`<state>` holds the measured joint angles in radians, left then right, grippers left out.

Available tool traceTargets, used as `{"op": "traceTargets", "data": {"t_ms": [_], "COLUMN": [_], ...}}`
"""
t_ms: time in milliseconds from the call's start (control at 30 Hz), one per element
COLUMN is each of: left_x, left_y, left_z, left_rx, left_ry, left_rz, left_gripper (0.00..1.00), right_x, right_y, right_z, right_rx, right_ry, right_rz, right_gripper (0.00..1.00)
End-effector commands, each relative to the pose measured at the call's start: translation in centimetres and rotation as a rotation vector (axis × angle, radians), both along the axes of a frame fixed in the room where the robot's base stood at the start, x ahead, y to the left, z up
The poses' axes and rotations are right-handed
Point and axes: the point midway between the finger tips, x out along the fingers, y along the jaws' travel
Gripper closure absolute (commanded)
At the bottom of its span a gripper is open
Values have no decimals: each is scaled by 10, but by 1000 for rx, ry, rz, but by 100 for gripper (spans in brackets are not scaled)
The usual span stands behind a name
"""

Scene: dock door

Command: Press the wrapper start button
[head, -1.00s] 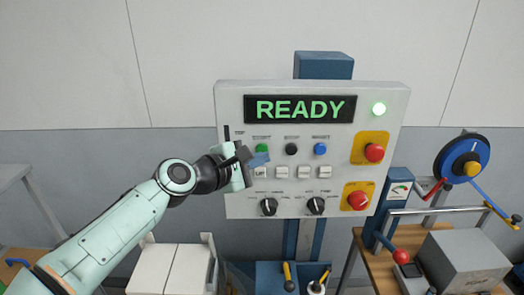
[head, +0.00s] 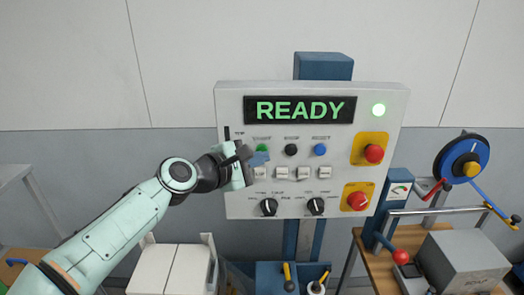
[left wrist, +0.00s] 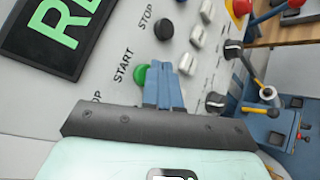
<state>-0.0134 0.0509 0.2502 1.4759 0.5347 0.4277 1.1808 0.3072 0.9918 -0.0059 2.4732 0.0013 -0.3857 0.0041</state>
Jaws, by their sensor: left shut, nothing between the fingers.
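The control panel (head: 235,105) is light grey, with a display (head: 300,109) reading READY in green. The green start button (head: 262,148) sits at the left of the button row; it also shows in the left wrist view (left wrist: 140,75), under the label START. My left gripper (head: 262,158) is shut and empty. Its blue fingertips (left wrist: 172,72) are right beside the green button and cover part of it in the left wrist view. I cannot tell whether they touch the button or the panel. My right gripper is not in view.
A black button (head: 291,149) and a blue button (head: 320,149) share the row. White switches (head: 303,172) and black knobs (head: 316,206) are below. A workbench with a grey box (head: 465,262) stands at lower right.

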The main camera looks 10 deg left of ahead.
Motion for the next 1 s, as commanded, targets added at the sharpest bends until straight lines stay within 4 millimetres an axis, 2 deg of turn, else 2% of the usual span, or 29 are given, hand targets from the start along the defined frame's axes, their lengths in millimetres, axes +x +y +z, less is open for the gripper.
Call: {"op": "traceTargets", "data": {"t_ms": [1000], "left_x": [9], "left_y": [2], "left_z": [0], "left_rx": [-1], "left_ry": [0], "left_rz": [1], "left_gripper": [100], "right_x": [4], "right_y": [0], "right_z": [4], "right_rx": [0], "right_ry": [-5], "right_rz": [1], "right_gripper": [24]}}
